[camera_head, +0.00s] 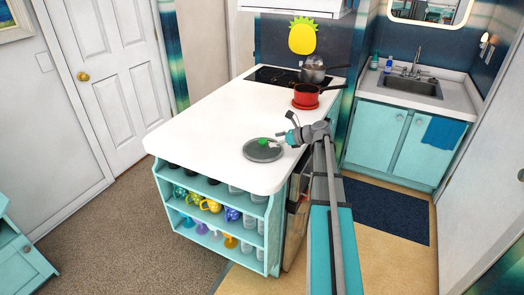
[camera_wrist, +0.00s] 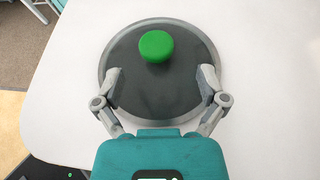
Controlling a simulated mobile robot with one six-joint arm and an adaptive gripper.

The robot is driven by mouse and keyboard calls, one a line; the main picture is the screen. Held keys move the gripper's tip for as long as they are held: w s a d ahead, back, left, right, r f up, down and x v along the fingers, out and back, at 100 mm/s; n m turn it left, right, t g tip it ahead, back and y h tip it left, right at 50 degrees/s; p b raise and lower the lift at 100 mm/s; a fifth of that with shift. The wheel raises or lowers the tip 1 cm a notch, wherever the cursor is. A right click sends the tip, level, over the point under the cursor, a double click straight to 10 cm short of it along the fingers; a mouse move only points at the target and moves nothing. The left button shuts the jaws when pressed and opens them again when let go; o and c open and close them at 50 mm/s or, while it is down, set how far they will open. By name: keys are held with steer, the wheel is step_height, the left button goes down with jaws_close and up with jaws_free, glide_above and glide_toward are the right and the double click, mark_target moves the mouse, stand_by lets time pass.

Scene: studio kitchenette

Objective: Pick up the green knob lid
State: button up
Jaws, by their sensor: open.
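The green knob lid (camera_head: 263,150) is a dark grey round lid with a lighter rim, lying on the white counter near its front right corner. Its green knob (camera_wrist: 156,46) stands up near the lid's middle in the wrist view. My gripper (camera_head: 284,137) is at the lid's right side in the head view. In the wrist view my gripper (camera_wrist: 162,78) has its two fingers spread wide, over or beside the left and right parts of the lid. The knob is beyond the fingertips, with nothing between the fingers gripped. Whether the fingers touch the lid is unclear.
The white counter (camera_head: 205,113) is clear around the lid. A red pot (camera_head: 306,95) and a grey pot (camera_head: 313,72) stand at the back by the stove. Shelves (camera_head: 175,205) below the counter hold cups and glasses. A sink (camera_head: 410,85) is at the right.

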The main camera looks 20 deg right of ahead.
mark_target(263, 140)
steer(key=shift+b+x, duration=0.9)
steer(key=shift+x, duration=1.7)
steer(key=shift+s+a, duration=0.15)
steer(key=shift+r, duration=0.1)
jaws_close()
